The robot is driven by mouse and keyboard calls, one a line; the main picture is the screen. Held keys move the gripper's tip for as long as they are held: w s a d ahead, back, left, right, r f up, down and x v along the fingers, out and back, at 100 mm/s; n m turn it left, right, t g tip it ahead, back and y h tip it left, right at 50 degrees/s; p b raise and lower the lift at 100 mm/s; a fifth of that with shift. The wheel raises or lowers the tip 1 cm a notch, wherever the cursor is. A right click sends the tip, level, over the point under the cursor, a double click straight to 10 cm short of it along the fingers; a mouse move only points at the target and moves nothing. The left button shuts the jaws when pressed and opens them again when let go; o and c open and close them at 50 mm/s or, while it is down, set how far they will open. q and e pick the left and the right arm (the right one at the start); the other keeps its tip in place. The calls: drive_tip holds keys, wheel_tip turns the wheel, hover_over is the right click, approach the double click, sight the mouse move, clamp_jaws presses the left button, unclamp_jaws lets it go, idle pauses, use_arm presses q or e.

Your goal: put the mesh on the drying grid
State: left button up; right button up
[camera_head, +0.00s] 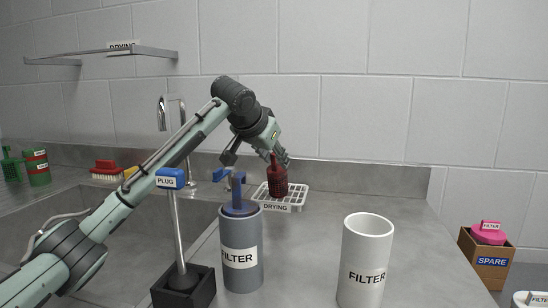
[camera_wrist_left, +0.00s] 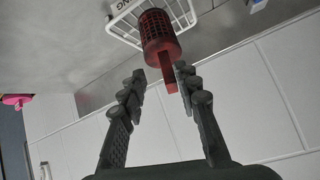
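The mesh (camera_head: 277,182) is a dark red perforated cylinder with a thin handle at its top. It stands on the white drying grid (camera_head: 298,200), labelled DRYING, at the back of the counter. In the left wrist view the mesh (camera_wrist_left: 160,38) rests against the white bars of the grid (camera_wrist_left: 122,12), with its handle pointing at my gripper. My left gripper (camera_head: 277,156) is above the mesh. In the left wrist view its fingers (camera_wrist_left: 160,76) are spread, with the handle end between the tips, closer to the right finger. My right gripper is not in view.
A grey FILTER cylinder (camera_head: 241,271) with a blue top stands in front of the grid. A white FILTER tube (camera_head: 364,262) stands to its right. A blue PLUG (camera_head: 171,178) sits on a rod near the sink (camera_head: 120,240). The counter right of the grid is clear.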

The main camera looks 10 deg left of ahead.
use_arm(q)
drive_tip(key=b+v, duration=0.1)
drive_tip(key=v, duration=1.1)
drive_tip(key=shift+r, duration=0.2)
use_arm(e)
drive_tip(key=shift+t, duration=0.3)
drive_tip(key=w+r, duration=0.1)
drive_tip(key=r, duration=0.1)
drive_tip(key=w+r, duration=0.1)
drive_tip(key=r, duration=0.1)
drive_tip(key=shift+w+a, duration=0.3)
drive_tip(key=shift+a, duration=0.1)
